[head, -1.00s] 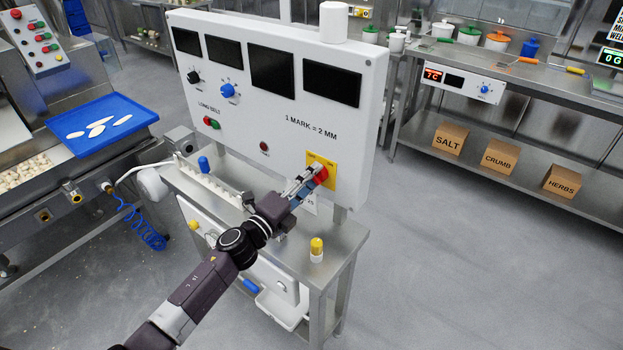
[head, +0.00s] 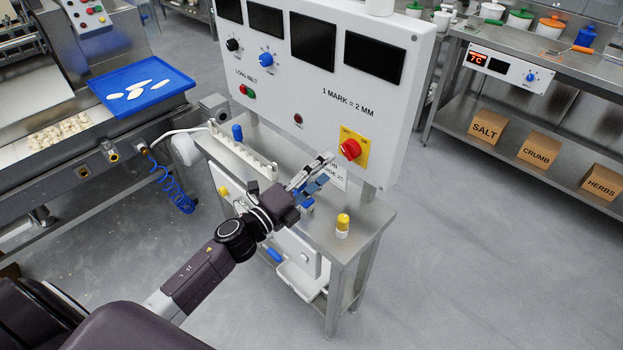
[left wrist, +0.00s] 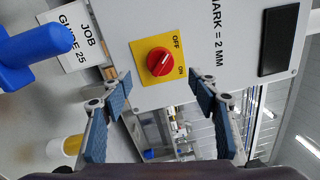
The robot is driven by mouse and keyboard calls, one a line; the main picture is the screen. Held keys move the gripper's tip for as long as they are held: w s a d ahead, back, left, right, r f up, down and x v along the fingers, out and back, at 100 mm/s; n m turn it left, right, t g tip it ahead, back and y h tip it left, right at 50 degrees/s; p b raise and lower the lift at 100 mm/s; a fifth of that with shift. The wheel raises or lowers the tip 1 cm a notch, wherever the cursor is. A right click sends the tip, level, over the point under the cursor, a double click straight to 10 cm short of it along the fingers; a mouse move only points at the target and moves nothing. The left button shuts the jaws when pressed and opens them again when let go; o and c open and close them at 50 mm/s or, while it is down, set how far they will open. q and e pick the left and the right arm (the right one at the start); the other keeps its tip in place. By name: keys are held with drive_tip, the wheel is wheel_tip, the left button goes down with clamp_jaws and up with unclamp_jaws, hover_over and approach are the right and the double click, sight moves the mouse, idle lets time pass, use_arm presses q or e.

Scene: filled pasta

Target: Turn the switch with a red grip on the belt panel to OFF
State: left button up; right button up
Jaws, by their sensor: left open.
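The switch's red grip (head: 350,149) sits on a yellow plate (head: 361,159) at the lower right of the white belt panel (head: 300,90). In the left wrist view the red grip (left wrist: 160,62) faces me, and its white mark slants toward the word OFF rather than ON. My left gripper (head: 320,171) is open and empty, apart from the grip, below and left of it in the head view. In the left wrist view its fingers (left wrist: 157,84) stand spread on both sides below the plate, with nothing between them. My right gripper is not in view.
The panel also carries a blue knob (head: 267,60), a black knob (head: 233,45) and buttons. On the steel bench stand a yellow-and-white piece (head: 342,225) and a blue peg (head: 237,133). A job card (left wrist: 75,38) hangs close to the gripper.

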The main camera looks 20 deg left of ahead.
use_arm(q)
drive_tip(key=shift+v, duration=2.05)
